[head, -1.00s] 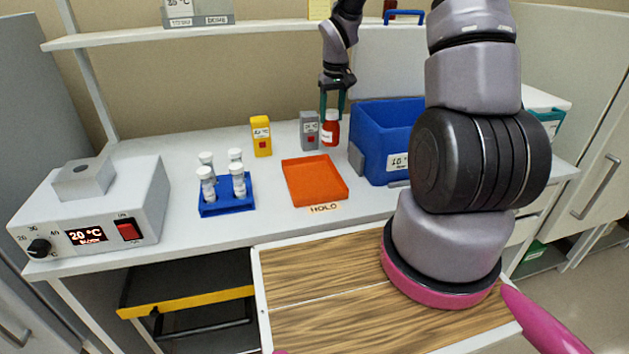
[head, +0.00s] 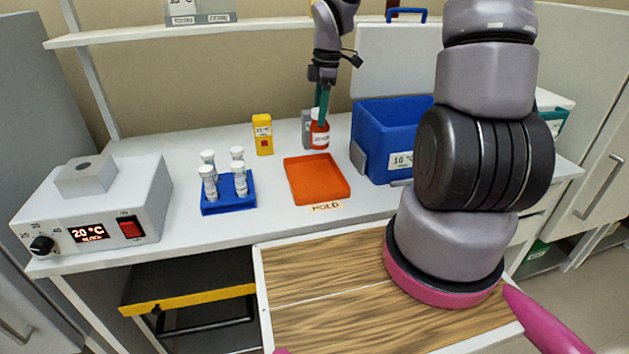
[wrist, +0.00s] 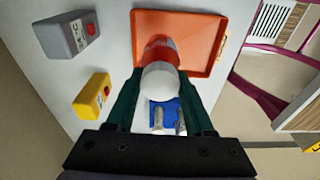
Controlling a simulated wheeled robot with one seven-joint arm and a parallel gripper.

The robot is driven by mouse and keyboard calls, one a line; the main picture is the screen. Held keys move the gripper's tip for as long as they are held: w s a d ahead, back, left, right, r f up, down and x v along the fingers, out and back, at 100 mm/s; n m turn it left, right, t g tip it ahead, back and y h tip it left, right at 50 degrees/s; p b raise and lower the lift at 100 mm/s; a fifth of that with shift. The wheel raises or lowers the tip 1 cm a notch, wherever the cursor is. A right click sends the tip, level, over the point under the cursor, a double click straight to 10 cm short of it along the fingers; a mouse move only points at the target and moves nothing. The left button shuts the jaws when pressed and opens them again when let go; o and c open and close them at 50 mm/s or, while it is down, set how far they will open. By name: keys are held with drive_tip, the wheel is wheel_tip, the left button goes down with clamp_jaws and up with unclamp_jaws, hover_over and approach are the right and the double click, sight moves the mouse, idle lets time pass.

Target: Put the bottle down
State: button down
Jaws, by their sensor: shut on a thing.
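The bottle (head: 319,137) is red with a white cap and a white label. My gripper (head: 322,106) is shut on it near the cap, behind the orange tray in the head view. In the wrist view the bottle (wrist: 160,72) sits between the green fingers of my gripper (wrist: 160,90), cap toward the camera. The orange tray (head: 331,189) is empty in the head view, with a HOLD label at its front edge. In the wrist view the tray (wrist: 205,52) shows behind the bottle. Whether the bottle's base touches the bench cannot be told.
A grey box (head: 306,128) stands close left of the bottle, and a yellow box (head: 263,134) farther left. A blue bin (head: 388,133) stands to the right. A blue rack (head: 228,200) with white-capped vials and a heater block (head: 95,210) are on the left.

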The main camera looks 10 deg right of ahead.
drive_tip(key=s+a+r+n, duration=0.1)
drive_tip(key=s+a+n, duration=0.1)
drive_tip(key=s+n, duration=0.35)
wheel_tip(320, 180, down, 10)
drive_tip(key=w+n, duration=0.1)
drive_tip(key=shift+w+a+r+n+g, duration=0.15)
drive_tip(key=shift+w+r+n+g, duration=0.05)
drive_tip(key=shift+w+n+g, duration=0.2)
drive_tip(key=shift+f, duration=0.1)
drive_tip(key=shift+c, duration=1.4)
unclamp_jaws()
